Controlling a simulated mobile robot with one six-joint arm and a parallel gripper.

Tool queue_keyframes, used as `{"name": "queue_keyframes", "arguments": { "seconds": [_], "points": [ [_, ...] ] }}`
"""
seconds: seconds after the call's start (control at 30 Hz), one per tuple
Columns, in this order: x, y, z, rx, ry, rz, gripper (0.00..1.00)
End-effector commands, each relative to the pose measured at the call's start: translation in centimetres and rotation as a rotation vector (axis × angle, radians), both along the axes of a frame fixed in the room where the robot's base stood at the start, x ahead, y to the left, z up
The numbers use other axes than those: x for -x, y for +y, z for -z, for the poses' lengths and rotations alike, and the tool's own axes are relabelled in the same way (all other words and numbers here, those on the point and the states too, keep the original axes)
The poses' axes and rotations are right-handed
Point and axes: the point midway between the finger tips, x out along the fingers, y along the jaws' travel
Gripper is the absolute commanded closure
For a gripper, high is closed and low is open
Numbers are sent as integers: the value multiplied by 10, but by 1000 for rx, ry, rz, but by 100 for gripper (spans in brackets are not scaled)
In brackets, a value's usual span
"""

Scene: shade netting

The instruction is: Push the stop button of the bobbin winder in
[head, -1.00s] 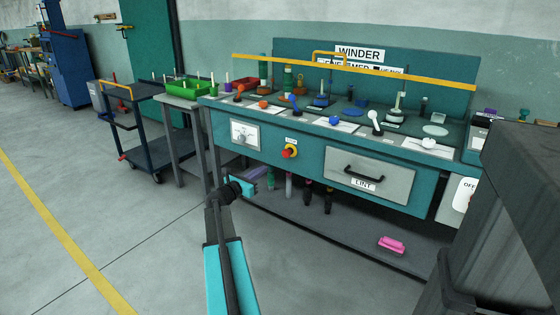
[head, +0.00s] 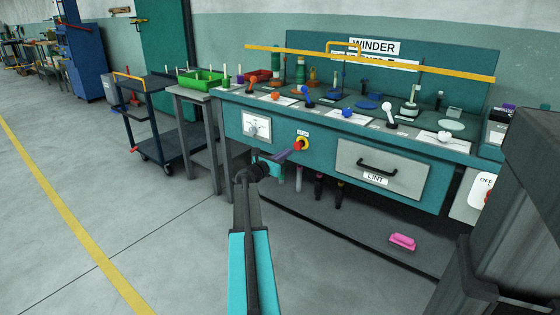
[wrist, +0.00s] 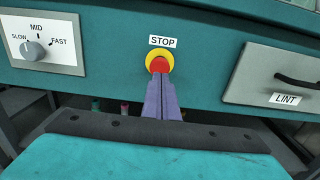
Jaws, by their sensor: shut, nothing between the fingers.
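The red stop button (head: 298,144) sits on a yellow ring under a small STOP label on the teal front of the bobbin winder (head: 273,131). In the wrist view the red button (wrist: 159,65) is at upper centre, its lower part covered by my fingers. My gripper (head: 293,150) is shut and empty, its purple fingers pointing at the button from the lower left in the head view. In the wrist view the fingertips (wrist: 160,76) overlap the button's lower edge. I cannot tell whether they touch it or how far in the button is.
A speed dial (wrist: 34,50) is left of the button, and the LINT drawer (wrist: 281,80) with a black handle is to its right. A pink block (head: 402,241) lies on the lower shelf.

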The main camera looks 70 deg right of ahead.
Motion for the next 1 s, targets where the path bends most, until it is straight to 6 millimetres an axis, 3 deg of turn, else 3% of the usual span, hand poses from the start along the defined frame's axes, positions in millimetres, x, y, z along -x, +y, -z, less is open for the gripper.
{"name": "queue_keyframes", "arguments": {
  "seconds": [0.1, 0.33, 1.0],
  "points": [
    [4, -17, 2, 1, -2, 3, 100],
    [10, -37, 2, 0, -1, 2, 100],
    [13, -49, -2, 0, 0, 2, 100]
  ]
}}
